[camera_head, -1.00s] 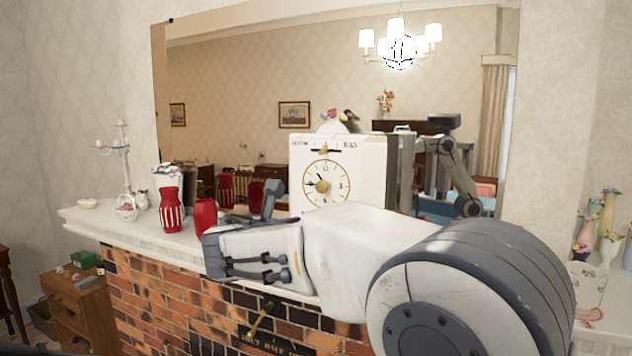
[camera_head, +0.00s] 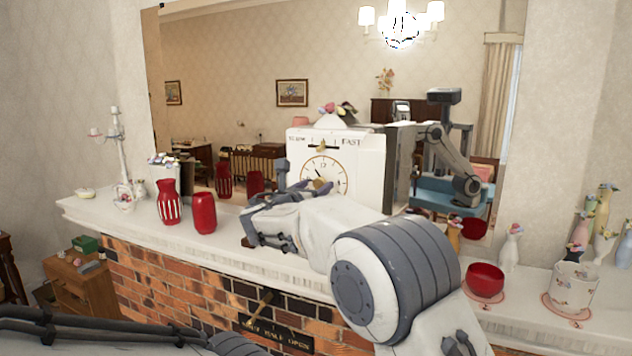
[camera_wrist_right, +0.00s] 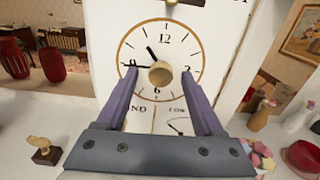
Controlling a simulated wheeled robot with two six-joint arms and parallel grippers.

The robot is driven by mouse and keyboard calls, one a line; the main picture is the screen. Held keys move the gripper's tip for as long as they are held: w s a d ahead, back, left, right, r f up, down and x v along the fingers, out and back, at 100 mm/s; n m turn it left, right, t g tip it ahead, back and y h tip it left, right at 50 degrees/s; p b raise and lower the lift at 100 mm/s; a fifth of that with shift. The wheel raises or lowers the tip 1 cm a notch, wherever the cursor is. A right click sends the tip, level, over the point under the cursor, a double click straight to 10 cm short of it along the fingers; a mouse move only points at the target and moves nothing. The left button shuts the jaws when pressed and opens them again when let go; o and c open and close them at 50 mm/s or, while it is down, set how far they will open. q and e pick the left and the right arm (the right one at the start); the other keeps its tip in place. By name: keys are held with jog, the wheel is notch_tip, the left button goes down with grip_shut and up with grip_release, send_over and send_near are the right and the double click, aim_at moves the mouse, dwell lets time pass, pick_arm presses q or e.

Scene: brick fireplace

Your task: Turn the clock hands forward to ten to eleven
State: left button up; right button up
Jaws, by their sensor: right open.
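The white clock (camera_head: 367,165) stands on the mantel, its lower face partly hidden by my right arm in the head view. In the right wrist view its round dial (camera_wrist_right: 180,45) shows a short hand (camera_wrist_right: 151,53) pointing near 11 and a long hand (camera_wrist_right: 138,66) pointing near 9. A brass knob (camera_wrist_right: 160,75) sits at the centre. My right gripper (camera_head: 298,187) is in front of the dial. In the right wrist view it (camera_wrist_right: 159,80) is open, its purple fingers on either side of the knob; contact cannot be told. My left gripper is out of view.
Red vases (camera_head: 169,203) (camera_head: 204,214) and a candelabrum (camera_head: 120,150) stand left on the mantel (camera_head: 130,226). A red bowl (camera_head: 485,280) and white pot (camera_head: 573,288) stand right. A small bird figure (camera_wrist_right: 43,150) is near the clock. A mirror is behind.

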grip_shut()
jog(key=shift+d+f, duration=0.1)
jog(key=shift+d, duration=0.15)
jog(key=shift+a, duration=0.15)
jog(key=shift+f+m+b, duration=0.2)
jog(key=shift+m+b, duration=0.3)
jog(key=shift+b, duration=0.5)
jog(key=m+b, duration=0.2)
jog(key=shift+b, duration=0.4)
jog(key=shift+m+b, duration=1.1)
jog(key=shift+b, duration=0.15)
jog(key=shift+r+m+b, duration=0.15)
jog(key=shift+m+b, duration=0.15)
jog(key=shift+m, duration=0.1)
